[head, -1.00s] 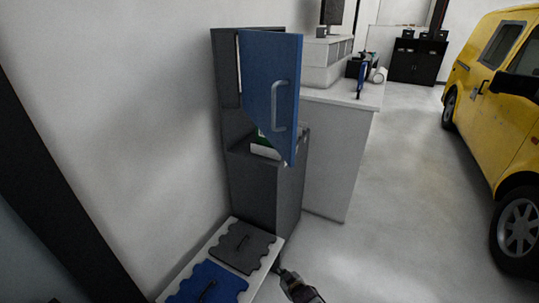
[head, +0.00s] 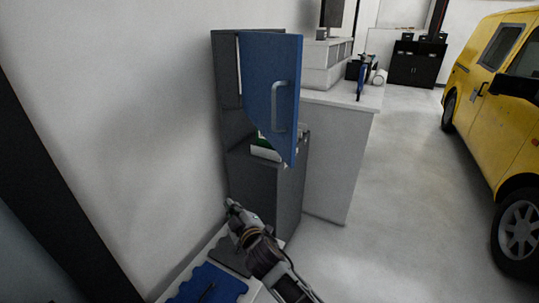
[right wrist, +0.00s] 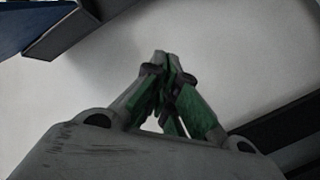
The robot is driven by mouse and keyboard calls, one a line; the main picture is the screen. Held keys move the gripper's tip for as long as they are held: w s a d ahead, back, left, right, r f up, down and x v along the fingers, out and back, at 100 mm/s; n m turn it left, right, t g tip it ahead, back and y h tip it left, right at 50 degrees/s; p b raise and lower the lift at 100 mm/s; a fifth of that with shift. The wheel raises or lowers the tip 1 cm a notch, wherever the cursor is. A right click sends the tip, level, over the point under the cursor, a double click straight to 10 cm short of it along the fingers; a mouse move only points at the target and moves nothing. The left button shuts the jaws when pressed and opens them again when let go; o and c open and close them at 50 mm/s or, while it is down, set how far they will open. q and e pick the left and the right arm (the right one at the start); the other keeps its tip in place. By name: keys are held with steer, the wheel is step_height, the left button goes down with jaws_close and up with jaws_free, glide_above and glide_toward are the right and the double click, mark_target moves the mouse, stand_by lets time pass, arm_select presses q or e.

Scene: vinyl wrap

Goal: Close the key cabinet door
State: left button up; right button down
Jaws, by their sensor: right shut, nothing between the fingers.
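The key cabinet (head: 226,75) is dark grey and stands against the wall on a grey lower unit. Its blue door (head: 262,75) stands open, swung outward, with a grey bar handle (head: 279,106) on the face I see. My right gripper (head: 232,204) is in front of the lower unit, below and left of the door, and touches neither door nor handle. In the right wrist view its fingers (right wrist: 161,58) meet at the tips with nothing between them. A blue and grey edge (right wrist: 45,25) shows at that view's upper left. My left gripper is not in view.
A low white bench (head: 186,285) with blue and grey panels lies under my right arm. A white and green item (head: 265,148) sits in the lower unit below the door. A white counter (head: 335,150) stands to the right. Open floor (head: 400,190) lies between it and a yellow van (head: 505,110).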

steer(key=s+d+r+n+t, duration=0.1)
steer(key=s+r, duration=0.2)
steer(key=r, duration=0.4)
steer(key=s+r+n+t, duration=0.1)
steer(key=s+r, duration=0.2)
steer(key=r, duration=0.4)
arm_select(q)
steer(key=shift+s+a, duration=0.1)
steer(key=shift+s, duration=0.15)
arm_select(e)
steer(key=s+d+r+n+t+h, duration=0.1)
steer(key=s+d+r+n+h, duration=0.1)
steer(key=d+h, duration=0.3)
steer(key=d+r, duration=0.1)
steer(key=d, duration=0.1)
steer(key=shift+d+r+n+h, duration=0.3)
steer(key=shift+d+r, duration=0.1)
steer(key=shift+w, duration=0.25)
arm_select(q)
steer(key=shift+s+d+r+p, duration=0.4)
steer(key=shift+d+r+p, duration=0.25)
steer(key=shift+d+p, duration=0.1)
arm_select(e)
steer(key=w+d, duration=0.2)
steer(key=w, duration=0.9)
steer(key=shift+d, duration=0.4)
